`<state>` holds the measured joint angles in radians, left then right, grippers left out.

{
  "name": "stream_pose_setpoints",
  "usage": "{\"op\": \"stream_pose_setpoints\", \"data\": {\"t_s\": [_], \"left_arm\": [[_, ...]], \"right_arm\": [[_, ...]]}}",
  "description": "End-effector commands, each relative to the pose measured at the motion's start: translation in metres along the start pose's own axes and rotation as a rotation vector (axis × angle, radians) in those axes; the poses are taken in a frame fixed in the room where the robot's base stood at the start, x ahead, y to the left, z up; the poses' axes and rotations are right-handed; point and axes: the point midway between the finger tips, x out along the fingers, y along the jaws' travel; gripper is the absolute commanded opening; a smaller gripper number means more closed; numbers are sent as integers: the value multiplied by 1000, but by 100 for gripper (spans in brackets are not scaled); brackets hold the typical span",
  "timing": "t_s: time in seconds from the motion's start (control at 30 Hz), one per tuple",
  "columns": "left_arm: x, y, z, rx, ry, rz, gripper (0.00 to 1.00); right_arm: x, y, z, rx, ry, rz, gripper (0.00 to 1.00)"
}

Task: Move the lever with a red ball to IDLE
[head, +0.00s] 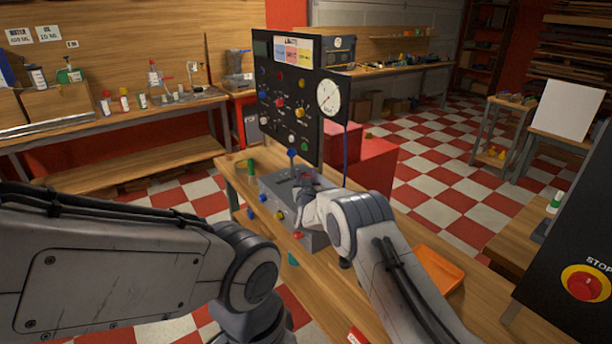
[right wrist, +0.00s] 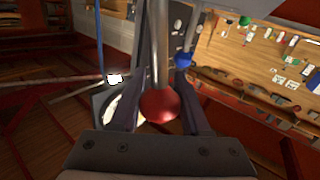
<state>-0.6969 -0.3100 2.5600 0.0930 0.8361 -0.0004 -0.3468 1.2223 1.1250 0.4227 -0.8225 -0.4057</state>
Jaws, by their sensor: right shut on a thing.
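The red ball (right wrist: 160,104) sits on a metal lever rod (right wrist: 157,45) between the two dark fingers of my right gripper (right wrist: 158,112) in the right wrist view. My right gripper (head: 304,194) is shut on this ball, over the grey control box (head: 270,187) in the head view. There the gripper and wrist hide the ball. A lever with a blue ball (head: 292,153) stands beside it, also in the right wrist view (right wrist: 183,60). I cannot read an IDLE mark. My left arm enters from the left, but its gripper is not in view.
A black instrument panel (head: 287,130) with a round gauge (head: 329,97) rises behind the control box. An orange tray (head: 437,268) lies on the bench at right. A red stop button (head: 586,283) is on a dark panel at far right.

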Motion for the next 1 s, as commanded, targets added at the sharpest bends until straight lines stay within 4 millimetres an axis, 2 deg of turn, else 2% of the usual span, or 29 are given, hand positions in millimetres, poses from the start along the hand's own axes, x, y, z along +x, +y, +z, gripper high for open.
{"op": "stream_pose_setpoints", "data": {"t_s": [0.3, 0.5, 0.67, 1.0], "left_arm": [[2, 0, 0, 0, 0, 0, 50], [27, -2, 2, 0, 0, 0, 50], [41, -3, 2, 0, 0, 0, 50], [41, -3, 2, 0, 0, 0, 50]], "right_arm": [[-1, -1, 1, 2, -1, 1, 0], [-18, -30, 14, -24, 16, -2, 0], [-26, -43, 15, -91, 63, 4, 0], [-29, -47, 12, -117, 78, 5, 0]]}}
